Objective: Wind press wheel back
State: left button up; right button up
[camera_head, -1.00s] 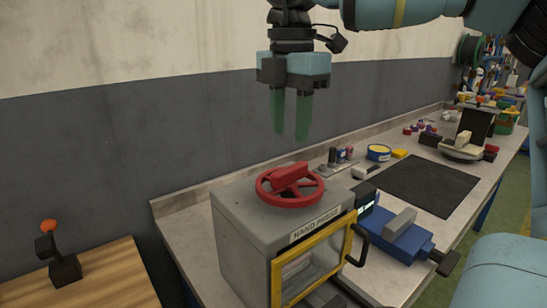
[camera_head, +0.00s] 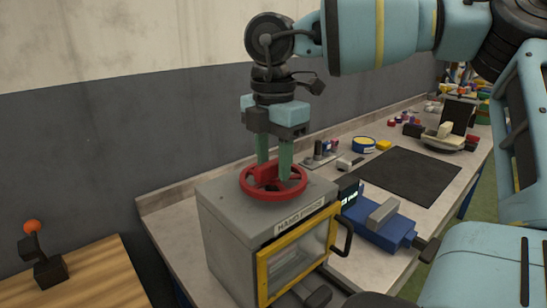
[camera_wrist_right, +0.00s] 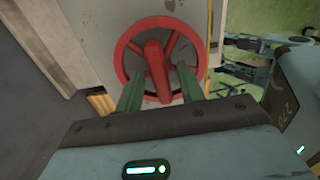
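The red press wheel (camera_head: 262,193) lies flat on top of the grey hand press (camera_head: 225,222), with a raised red bar across its middle. My right gripper (camera_head: 274,170) points straight down over the wheel. Its two green fingers are apart, one on each side of the raised bar, and their tips reach down to the wheel's level. In the right wrist view the wheel (camera_wrist_right: 177,35) shows with the bar between the fingers (camera_wrist_right: 158,85); whether they touch it I cannot tell. My left gripper is in neither view.
The press has a yellow-framed clear door (camera_head: 298,258) with a black handle. A blue vise (camera_head: 384,222) stands to its right, beside a dark mat (camera_head: 412,176).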

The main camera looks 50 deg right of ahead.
grip_shut()
jog(key=shift+n, duration=0.3)
